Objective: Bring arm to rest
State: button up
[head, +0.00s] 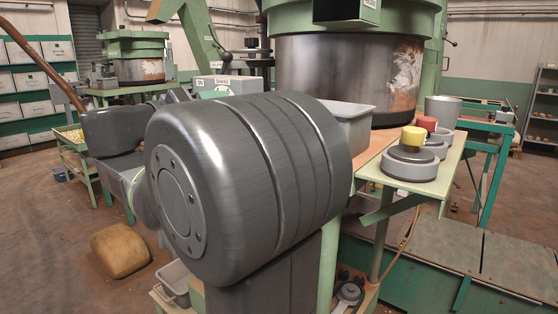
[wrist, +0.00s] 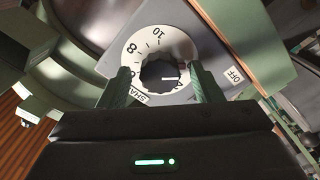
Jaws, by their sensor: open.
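My gripper (wrist: 161,72) shows in the wrist view, its two green fingers spread apart. Between and beyond the fingers is a black knob (wrist: 160,75) on a white numbered dial (wrist: 135,50), partly hidden by the fingers. I cannot tell whether the fingers touch the knob. The dial sits on a grey control box (wrist: 240,40) with an OFF label. In the head view the control box (head: 228,84) stands behind my large grey arm link, which hides my gripper.
A large hopper bowl (head: 340,72) stands behind my arm. A grey bin (head: 348,125) and weights with yellow (head: 413,136) and red (head: 426,123) tops are on the green-edged table (head: 440,180). A brown sack (head: 120,250) lies on the floor at left.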

jog(key=shift+s+a+m+p, duration=0.25)
jog(key=shift+s+a+m, duration=0.15)
jog(key=shift+m, duration=0.8)
jog(key=shift+s+a+m+p, duration=0.25)
jog(key=shift+s+m, duration=0.25)
jog(key=shift+m, duration=0.7)
jog(key=shift+s+a+m+p, duration=0.2)
jog(key=shift+s+a+m, duration=0.25)
jog(key=shift+m, duration=0.75)
jog(key=shift+f, duration=0.1)
